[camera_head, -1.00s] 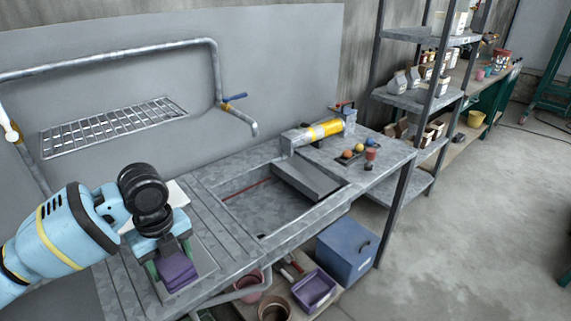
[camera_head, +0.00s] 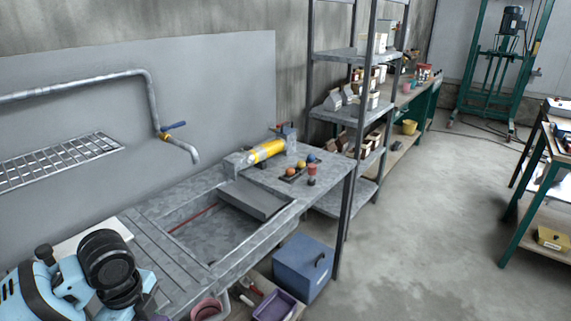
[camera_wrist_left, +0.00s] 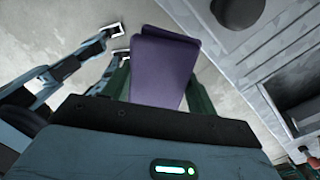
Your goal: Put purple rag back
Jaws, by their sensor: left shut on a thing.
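The purple rag (camera_wrist_left: 163,62) is in my left gripper (camera_wrist_left: 160,88), seen in the left wrist view. The dark green fingers sit on either side of the rag, which hangs out beyond them as a folded flat piece. In the head view, my left wrist is at the bottom left corner by the bench, and only a sliver of purple shows at the bottom edge. The grey metal sink bench (camera_head: 190,284) lies beside the wrist. My right gripper is not seen in the head view.
A purple bin (camera_head: 274,307), a pinkish bucket (camera_head: 207,309) and a blue box (camera_head: 303,266) stand under the bench. A yellow cylinder (camera_head: 267,151) and small colored balls lie on its far end. Shelving (camera_head: 350,113) stands beyond, with open concrete floor on the right.

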